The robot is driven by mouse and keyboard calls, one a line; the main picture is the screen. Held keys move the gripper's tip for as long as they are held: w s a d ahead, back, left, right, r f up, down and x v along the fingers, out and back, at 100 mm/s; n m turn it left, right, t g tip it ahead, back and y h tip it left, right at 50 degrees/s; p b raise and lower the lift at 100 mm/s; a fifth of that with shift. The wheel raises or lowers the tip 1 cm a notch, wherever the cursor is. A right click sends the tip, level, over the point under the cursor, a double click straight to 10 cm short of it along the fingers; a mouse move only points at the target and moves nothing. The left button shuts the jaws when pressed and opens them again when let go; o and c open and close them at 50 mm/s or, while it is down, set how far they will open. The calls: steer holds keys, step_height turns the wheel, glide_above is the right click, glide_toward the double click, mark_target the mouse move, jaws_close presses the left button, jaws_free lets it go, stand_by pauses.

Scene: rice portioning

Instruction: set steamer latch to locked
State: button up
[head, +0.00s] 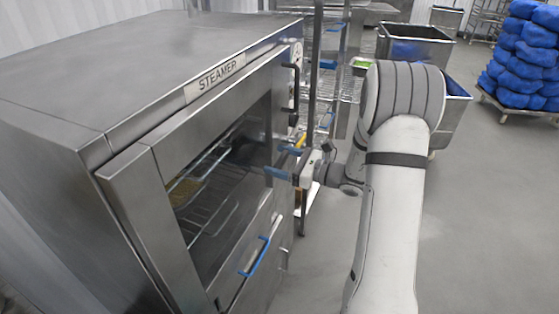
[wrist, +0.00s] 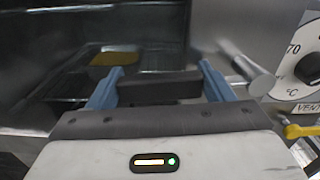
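The steamer (head: 215,75) stands at left in the head view, its glass-fronted door (head: 120,190) facing my arm. My gripper (head: 277,173) is at the right part of the door front, with its blue fingers pointing at it. In the wrist view my gripper (wrist: 161,72) has its fingers wide apart. A dark block shows between them; I cannot tell whether it is part of the gripper or of the steamer. A metal rod with a round end (wrist: 255,78) stands just right of the right finger, apart from it. I cannot tell whether it is the latch.
A temperature dial (wrist: 308,68) and a yellow lever (wrist: 300,131) are at right in the wrist view. A black handle (head: 294,92) is on the steamer's right side. A blue handle (head: 256,257) is below. Racks and blue sacks (head: 525,60) stand behind; the right floor is clear.

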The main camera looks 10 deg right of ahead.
steer(key=shift+a+r, duration=0.1)
steer(key=c, duration=0.8)
steer(key=f+n+b, duration=0.1)
steer(key=f+b, duration=0.1)
steer(key=b, duration=0.2)
steer(key=shift+w, duration=0.1)
steer(key=w+d+f+n+b, duration=0.5)
steer(key=n+b, duration=1.1)
steer(key=b, duration=1.4)
steer(key=shift+w+d+f+b, duration=0.3)
steer(key=shift+w+f+b, duration=0.05)
steer(key=shift+w+f, duration=0.75)
steer(key=shift+r, duration=0.15)
